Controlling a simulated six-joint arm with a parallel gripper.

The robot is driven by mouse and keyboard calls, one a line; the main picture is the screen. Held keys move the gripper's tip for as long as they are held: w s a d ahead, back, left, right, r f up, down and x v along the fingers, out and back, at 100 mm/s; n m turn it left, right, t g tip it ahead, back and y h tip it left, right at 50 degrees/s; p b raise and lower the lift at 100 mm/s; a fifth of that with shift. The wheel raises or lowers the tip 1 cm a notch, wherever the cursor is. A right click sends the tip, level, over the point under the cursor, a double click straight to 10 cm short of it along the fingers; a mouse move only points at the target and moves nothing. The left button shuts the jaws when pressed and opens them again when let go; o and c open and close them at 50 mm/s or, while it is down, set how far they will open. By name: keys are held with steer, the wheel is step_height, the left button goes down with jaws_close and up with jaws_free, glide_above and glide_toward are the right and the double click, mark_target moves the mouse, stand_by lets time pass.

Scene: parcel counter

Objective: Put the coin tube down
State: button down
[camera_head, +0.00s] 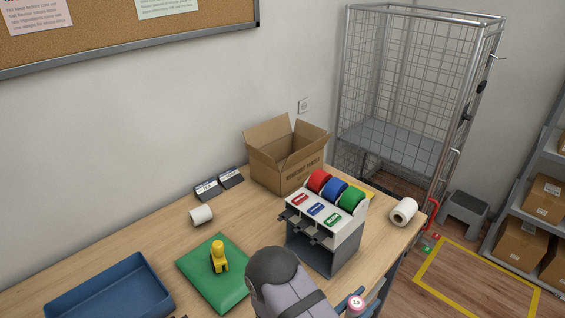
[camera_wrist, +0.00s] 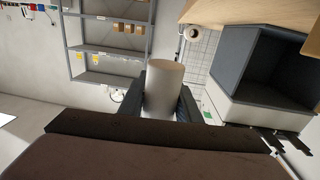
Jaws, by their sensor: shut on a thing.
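In the wrist view the tube (camera_wrist: 164,88) is a plain pale cylinder standing out between the two dark fingers of my gripper (camera_wrist: 160,104). In the head view it appears in front of the counter (camera_head: 150,240), near its front edge; its height over the counter cannot be told. The tube's lower part is hidden.
A dispenser (camera_head: 338,238) with red, blue and green rolls stands beside my arm. Behind it is an open cardboard box (camera_head: 272,165). A green mat (camera_head: 228,290) bears a yellow object (camera_head: 219,257). A blue tray (camera_head: 115,290) lies left. White rolls (camera_head: 201,215) (camera_head: 404,211) flank the dispenser.

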steer(key=a+n+t+y, duration=0.4)
steer(key=a+y, duration=0.1)
steer(key=a, duration=0.1)
stand_by(0.3)
steer(key=shift+s+a, duration=0.1)
steer(key=a+n+y+p, duration=0.1)
steer(key=a+p, duration=0.1)
steer(key=a, duration=0.1)
steer(key=a+r+n+t+y+p, duration=0.1)
steer(key=a+y, duration=0.1)
steer(key=a, duration=0.1)
steer(key=a+r+n+y+p, duration=0.1)
steer(key=a+p, duration=0.1)
steer(key=a, duration=0.1)
steer(key=shift+w+a+t+p, duration=0.25)
steer(key=shift+t+p, duration=0.05)
steer(key=shift+t, duration=0.1)
steer(key=s+a+r+n+y, duration=0.1)
steer(key=s+a+n+y, duration=0.3)
steer(key=s+a+y, duration=0.3)
steer(key=shift+s+a+r, duration=0.3)
steer(key=shift+s+a, duration=0.85)
steer(key=shift+a, duration=1.7)
